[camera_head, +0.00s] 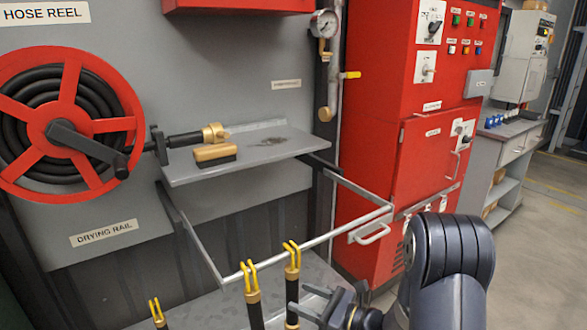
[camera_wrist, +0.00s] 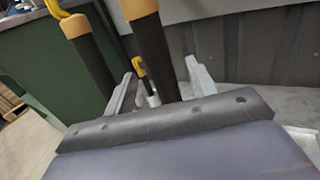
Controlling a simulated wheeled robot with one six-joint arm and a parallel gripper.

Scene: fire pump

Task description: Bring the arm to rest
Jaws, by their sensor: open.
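My gripper (camera_head: 308,298) is in the lower middle of the head view, with its arm coming from the lower right. Its jaws are open. It is close beside the right-hand black hose piece (camera_head: 292,285), which has a brass collar and yellow hooks at the drying rail (camera_head: 320,238). In the wrist view the two grey fingers (camera_wrist: 162,88) stand apart. A black piece with a brass collar (camera_wrist: 152,45) shows beyond and partly between them; I cannot tell whether it touches either finger.
More yellow-hooked black pieces stand to the left, one near the rail (camera_head: 253,297) and one at the lower left (camera_head: 157,313). A grey shelf (camera_head: 285,150) holds a brass-and-black brush-like item (camera_head: 214,154). A red cabinet (camera_head: 425,160) stands right; open floor (camera_head: 540,220) lies beyond.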

